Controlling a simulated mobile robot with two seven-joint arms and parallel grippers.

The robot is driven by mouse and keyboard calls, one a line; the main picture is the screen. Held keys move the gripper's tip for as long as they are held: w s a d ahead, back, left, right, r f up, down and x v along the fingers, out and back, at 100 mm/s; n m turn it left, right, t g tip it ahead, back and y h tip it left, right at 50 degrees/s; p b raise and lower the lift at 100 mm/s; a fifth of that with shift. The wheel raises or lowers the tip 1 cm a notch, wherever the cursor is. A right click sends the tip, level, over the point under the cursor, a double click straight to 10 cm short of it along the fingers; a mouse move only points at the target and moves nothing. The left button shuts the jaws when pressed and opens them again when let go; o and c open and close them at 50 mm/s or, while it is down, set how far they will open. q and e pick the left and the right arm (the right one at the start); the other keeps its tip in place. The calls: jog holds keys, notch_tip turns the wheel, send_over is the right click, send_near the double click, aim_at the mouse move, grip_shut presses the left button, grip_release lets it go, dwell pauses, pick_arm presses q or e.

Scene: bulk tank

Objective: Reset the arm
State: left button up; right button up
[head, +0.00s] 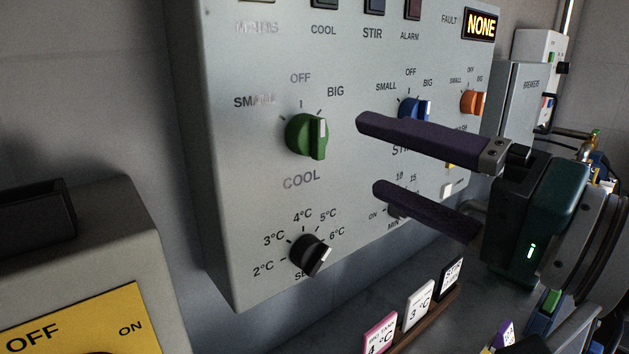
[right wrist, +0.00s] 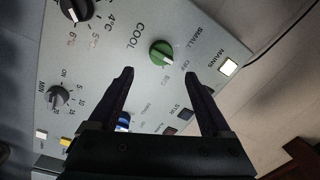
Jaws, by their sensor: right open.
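My right gripper (head: 370,155) comes in from the right in the head view, with its two long dark fingers spread apart and nothing between them. It is in front of the grey control panel (head: 240,130). The fingertips point left, towards the green COOL knob (head: 307,135), and are apart from it. In the right wrist view the open fingers (right wrist: 158,75) stand either side of the green knob (right wrist: 162,53), which shows beyond the tips. The upper finger partly covers the panel below the blue STIR knob (head: 414,108). My left gripper is not in view.
The panel also bears a black temperature knob (head: 311,254), an orange knob (head: 473,102) and a lit NONE display (head: 481,25). Small cards, including a pink one (head: 380,332), stand below it. A box with a yellow OFF/ON plate (head: 75,325) is at lower left.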

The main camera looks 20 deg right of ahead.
jog(key=shift+v, duration=1)
jog(key=s+a+f+n+g+p, duration=0.3)
jog(key=s+a+f+n+g, duration=0.2)
jog(key=s+a+n+g, duration=0.15)
jog(key=s+d+f+n+g+h+p, duration=0.4)
jog(key=s+d+f+g+h, duration=0.25)
jog(key=s, duration=0.35)
notch_tip(320, 180, up, 38)
jog(key=p, duration=3.8)
jog(key=shift+s+d+g, duration=0.25)
jog(key=shift+d+g, duration=0.05)
jog(key=shift+d, duration=0.1)
